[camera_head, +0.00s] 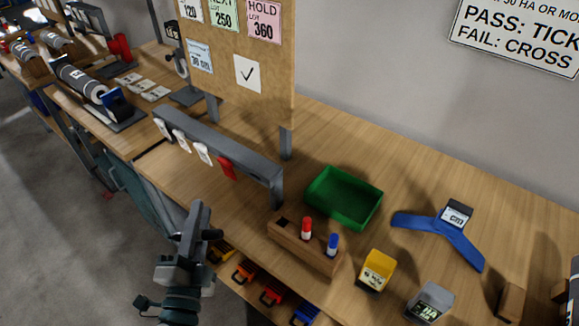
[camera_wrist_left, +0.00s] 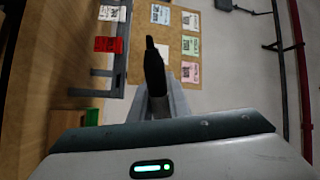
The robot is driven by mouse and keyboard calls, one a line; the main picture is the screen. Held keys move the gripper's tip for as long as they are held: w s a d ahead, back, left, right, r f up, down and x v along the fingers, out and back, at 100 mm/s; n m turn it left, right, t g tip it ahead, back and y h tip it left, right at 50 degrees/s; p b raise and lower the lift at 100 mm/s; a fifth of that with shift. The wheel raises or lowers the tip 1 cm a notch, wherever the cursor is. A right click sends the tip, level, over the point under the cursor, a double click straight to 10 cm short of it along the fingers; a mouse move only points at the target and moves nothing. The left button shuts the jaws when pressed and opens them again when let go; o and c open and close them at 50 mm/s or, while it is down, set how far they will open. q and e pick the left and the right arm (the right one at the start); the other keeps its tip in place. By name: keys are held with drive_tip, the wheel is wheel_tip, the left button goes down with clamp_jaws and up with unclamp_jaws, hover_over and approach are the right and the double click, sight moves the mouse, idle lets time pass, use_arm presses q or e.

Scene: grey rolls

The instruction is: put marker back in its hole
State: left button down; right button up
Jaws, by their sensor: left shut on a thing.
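My left gripper (camera_head: 198,218) is over the front edge of the bench, left of the wooden holder. It is shut on a black marker, which shows as a small dark piece (camera_head: 213,234) at its right side. In the left wrist view the black marker (camera_wrist_left: 154,68) sticks out from between the fingers. The wooden holder (camera_head: 318,260) stands on the bench with a red marker (camera_head: 306,229) and a blue marker (camera_head: 333,245) upright in it. A dark empty hole (camera_head: 284,221) shows at its left end. My right gripper is out of view.
A green tray (camera_head: 344,198) stands behind the holder. A grey rail with hanging tags (camera_head: 225,150) is to the left. A yellow block (camera_head: 376,270), a grey block (camera_head: 430,303) and a blue angled piece (camera_head: 440,230) lie to the right. Coloured bins (camera_head: 272,292) sit below the bench edge.

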use_arm(q)
drive_tip(key=w+d+n+g+h+p, duration=0.2)
drive_tip(key=w+d, duration=0.4)
drive_tip(key=d, duration=0.3)
drive_tip(key=w+d+r+n+g+h+p, duration=0.1)
drive_tip(key=w+d+n+h+p, duration=0.3)
drive_tip(key=d, duration=0.5)
drive_tip(key=shift+w+d+r+n+g+h, duration=0.2)
drive_tip(key=shift+w+n+g+h, duration=0.5)
drive_tip(key=shift+w+n+h, duration=0.7)
drive_tip(key=shift+w, duration=0.1)
drive_tip(key=shift+p, duration=0.3)
drive_tip(key=shift+f, duration=0.15)
wheel_tip(320, 180, down, 8)
drive_tip(key=n+t+y+b, duration=0.1)
drive_tip(key=n+y+b, duration=0.1)
drive_tip(key=y+b, duration=0.1)
drive_tip(key=shift+w+a+t+y+b, duration=0.15)
drive_tip(key=shift+a+t+y+b, duration=0.2)
drive_tip(key=shift+y, duration=0.25)
